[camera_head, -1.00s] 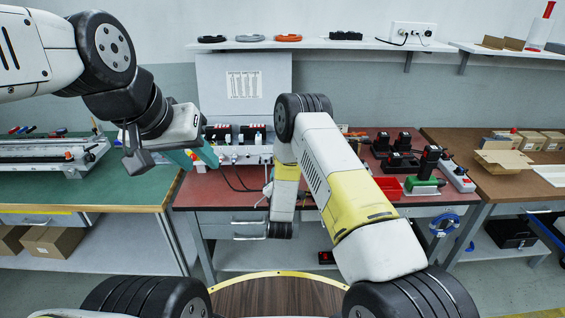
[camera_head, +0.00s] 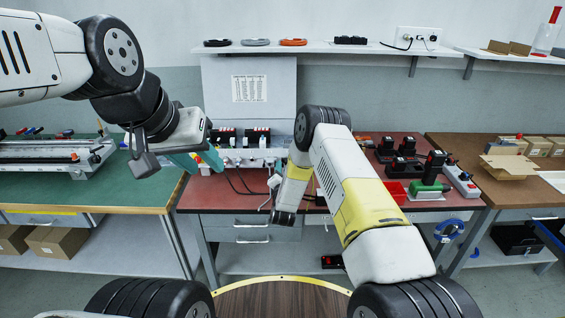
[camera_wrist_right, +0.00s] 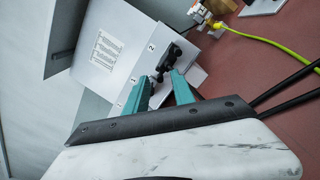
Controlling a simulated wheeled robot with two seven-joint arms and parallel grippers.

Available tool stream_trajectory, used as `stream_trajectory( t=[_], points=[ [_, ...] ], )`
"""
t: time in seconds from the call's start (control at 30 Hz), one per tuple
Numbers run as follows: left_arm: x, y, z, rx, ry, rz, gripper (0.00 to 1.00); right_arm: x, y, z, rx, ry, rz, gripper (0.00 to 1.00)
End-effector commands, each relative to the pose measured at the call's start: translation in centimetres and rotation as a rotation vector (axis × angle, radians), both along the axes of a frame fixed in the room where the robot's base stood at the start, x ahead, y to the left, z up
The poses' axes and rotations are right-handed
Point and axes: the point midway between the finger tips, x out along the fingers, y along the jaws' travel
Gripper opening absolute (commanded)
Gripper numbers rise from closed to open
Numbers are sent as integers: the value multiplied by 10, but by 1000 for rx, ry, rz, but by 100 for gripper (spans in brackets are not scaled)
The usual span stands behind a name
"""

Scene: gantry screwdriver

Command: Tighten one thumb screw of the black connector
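In the right wrist view, a dark connector (camera_wrist_right: 172,58) with small black knobs sits on a light grey panel marked 1 and 2. My right gripper (camera_wrist_right: 165,82) points at it with two teal fingers apart. The tips are close to the knobs; contact cannot be told. In the head view, two black connector blocks (camera_head: 257,136) sit side by side on a pale fixture at the bench's back; which is the task's connector is unclear. My right fingertips are not visible there. My left gripper (camera_head: 203,163) hangs left of the fixture, its teal fingers apart, with nothing seen between them.
The red-topped bench (camera_head: 232,201) carries dark cables in front of the fixture. A green-topped bench (camera_head: 90,192) is at left. A shelf (camera_head: 330,44) runs above.

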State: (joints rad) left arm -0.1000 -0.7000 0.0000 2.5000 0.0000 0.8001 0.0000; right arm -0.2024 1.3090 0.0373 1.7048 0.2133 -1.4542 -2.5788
Motion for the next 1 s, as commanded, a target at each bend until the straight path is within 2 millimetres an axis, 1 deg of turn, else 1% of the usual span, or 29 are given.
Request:
stream_trajectory(
  t=[0.03,0.13,0.47,0.67,0.87,1.0],
  points=[
    [0,0,0,0,0,0,36,0,0,0,0,0,0,19],
    [0,0,0,0,0,0,36,0,0,0,0,0,0,0],
    [0,0,0,0,0,0,36,0,0,0,8,0,0,0],
    [0,0,0,0,0,0,36,-1,1,0,61,-1,2,0],
    [0,0,0,0,0,0,36,-1,2,0,190,-1,4,0],
    [0,0,0,0,0,0,36,-1,2,0,313,0,3,0]
  ],
)
